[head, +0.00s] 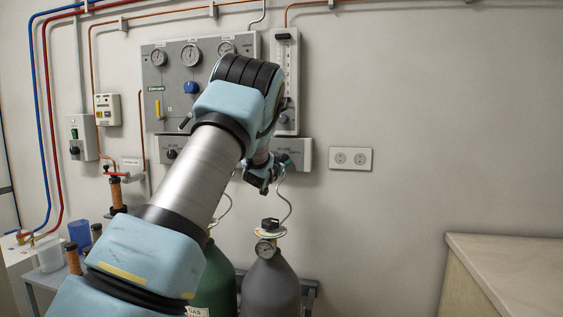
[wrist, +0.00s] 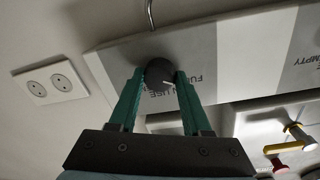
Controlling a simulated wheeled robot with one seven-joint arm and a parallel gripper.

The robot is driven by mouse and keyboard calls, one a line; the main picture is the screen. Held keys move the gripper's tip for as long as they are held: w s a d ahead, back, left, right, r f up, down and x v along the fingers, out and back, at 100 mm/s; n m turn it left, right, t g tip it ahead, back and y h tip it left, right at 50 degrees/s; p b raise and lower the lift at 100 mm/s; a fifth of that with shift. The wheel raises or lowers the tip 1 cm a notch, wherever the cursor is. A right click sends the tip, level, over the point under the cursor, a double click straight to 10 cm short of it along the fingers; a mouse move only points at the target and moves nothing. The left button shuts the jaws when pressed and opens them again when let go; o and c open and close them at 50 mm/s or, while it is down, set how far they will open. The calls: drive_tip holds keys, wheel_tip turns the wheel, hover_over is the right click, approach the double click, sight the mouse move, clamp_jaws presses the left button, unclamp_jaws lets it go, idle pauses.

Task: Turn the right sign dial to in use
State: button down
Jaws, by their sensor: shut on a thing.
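The right sign dial (wrist: 159,72) is a small dark round knob on a pale sign plate (wrist: 240,45) in the wrist view. My gripper (wrist: 160,75) has its two green fingers closed on opposite sides of the knob. A short white mark on the knob points down and right in that view, toward partly covered, upside-down lettering that includes "IN USE". An "EMPTY" label shows farther right. In the head view my gripper (head: 284,160) is at the right sign box (head: 303,153), and my arm hides the dial.
A gauge panel (head: 153,75) and a flow meter (head: 287,75) are above the sign box. The left sign dial (head: 171,154) is left of my arm. A grey gas cylinder (head: 270,285) stands below, beside a green one (head: 217,275). A wall socket (head: 351,158) is to the right.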

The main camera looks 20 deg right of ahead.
drive_tip(key=shift+f+m+b, duration=0.1)
drive_tip(key=shift+m+b, duration=0.2)
drive_tip(key=shift+b, duration=0.25)
drive_tip(key=shift+d+m+y+b, duration=0.1)
drive_tip(key=shift+m+y+b, duration=0.3)
drive_tip(key=shift+m+b, duration=5.7)
drive_tip(key=shift+n+b, duration=0.5)
drive_tip(key=shift+b, duration=0.15)
drive_tip(key=shift+c, duration=1.8)
unclamp_jaws()
drive_tip(key=shift+s, duration=0.1)
